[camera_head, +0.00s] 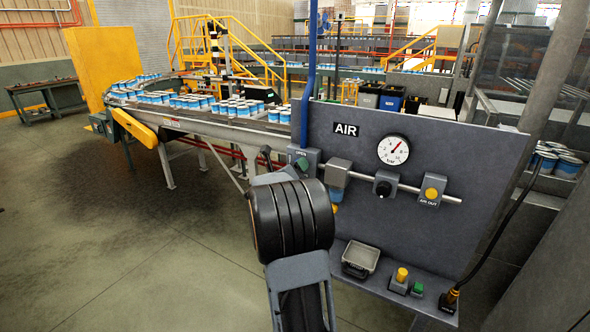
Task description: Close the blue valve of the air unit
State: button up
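The air unit is a grey upright panel (415,150) marked AIR, on the right. A blue pipe (309,75) runs down its left edge to a grey valve block (304,158) with a small label and a green part on its front. No blue valve handle can be made out, and my arm covers the area just below the block. My arm's thick black joint and grey link rise in front of the panel's lower left. My gripper (268,158) seems to be the small dark part beyond the joint, left of the block. Its fingers are too hidden to read, and contact cannot be told.
Right along the panel's pipe are a filter, a black knob (383,187), a yellow AIR OUT button (431,194) and, above, a round gauge (393,149). A shelf below holds a small tray (360,259) and buttons. A can conveyor (220,122) stands behind; the left floor is clear.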

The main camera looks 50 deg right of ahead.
jog(key=shift+o, duration=0.5)
jog(key=b+v, duration=0.3)
jog(key=v, duration=1)
jog(key=shift+a, duration=0.4)
jog(key=shift+s+f, duration=0.1)
